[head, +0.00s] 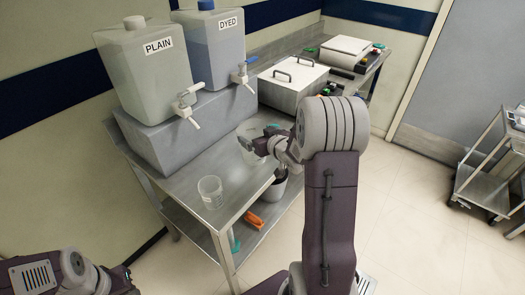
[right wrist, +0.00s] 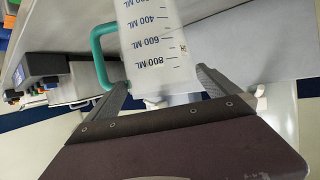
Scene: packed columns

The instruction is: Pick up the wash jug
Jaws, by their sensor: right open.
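The wash jug (right wrist: 150,45) is a clear, graduated jug with a teal handle (right wrist: 98,45) in the right wrist view. In the head view the jug (head: 252,132) stands on the steel bench, partly hidden by my right gripper (head: 257,139). My right gripper (right wrist: 163,86) is open, its fingers to either side of the jug's rim end. I cannot tell whether either finger touches it. Part of my left arm shows at the lower left of the head view, but its gripper cannot be made out.
A clear beaker (head: 210,191) stands near the bench's front edge. Two tanks, PLAIN (head: 140,80) and DYED (head: 212,60), sit on a grey riser (head: 185,128), their taps above the bench. A lidded steel box (head: 290,80) is farther back. An orange item (head: 254,219) lies on the lower shelf.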

